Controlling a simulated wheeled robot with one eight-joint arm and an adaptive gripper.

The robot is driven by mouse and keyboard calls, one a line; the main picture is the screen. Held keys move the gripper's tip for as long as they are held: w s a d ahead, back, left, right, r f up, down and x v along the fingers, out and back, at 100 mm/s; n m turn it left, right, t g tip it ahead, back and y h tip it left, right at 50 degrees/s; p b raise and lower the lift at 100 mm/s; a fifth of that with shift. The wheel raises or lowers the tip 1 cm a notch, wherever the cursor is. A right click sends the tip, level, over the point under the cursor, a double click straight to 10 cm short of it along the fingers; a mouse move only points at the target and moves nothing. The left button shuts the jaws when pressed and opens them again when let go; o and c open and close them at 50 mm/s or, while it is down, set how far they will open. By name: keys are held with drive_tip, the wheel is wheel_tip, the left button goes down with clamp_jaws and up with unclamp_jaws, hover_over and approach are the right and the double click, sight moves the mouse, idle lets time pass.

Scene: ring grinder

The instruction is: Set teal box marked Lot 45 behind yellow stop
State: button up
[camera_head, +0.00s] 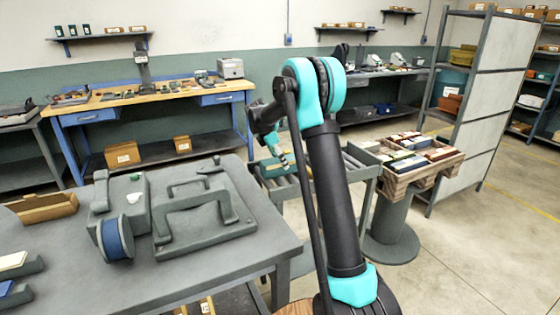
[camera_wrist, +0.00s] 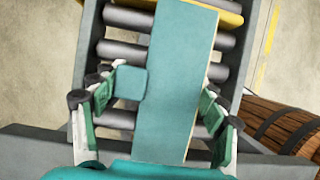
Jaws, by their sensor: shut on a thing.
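The teal box (camera_wrist: 178,85) shows in the wrist view as a long teal slab between my fingers, above the rollers. My gripper (camera_wrist: 160,78) is shut on it, one finger on each side. In the head view my gripper (camera_head: 283,158) is over the roller conveyor, with the teal box (camera_head: 270,170) at its tip. The yellow stop (camera_wrist: 231,19) crosses the rollers at the top of the wrist view, and the far end of the box overlaps it in the picture. I cannot tell whether they touch. No lot marking is readable.
The roller conveyor (camera_head: 289,191) stands between the grey table (camera_head: 130,286) with its machine and a wooden crate (camera_head: 394,179) of boxes on a pedestal. Bare rollers (camera_wrist: 125,50) flank the box.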

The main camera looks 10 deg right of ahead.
drive_tip(key=shift+f, duration=0.1)
drive_tip(key=o, duration=1.2)
drive_tip(key=shift+o, duration=0.5)
drive_tip(key=shift+r, duration=4)
drive_tip(key=shift+s, duration=0.15)
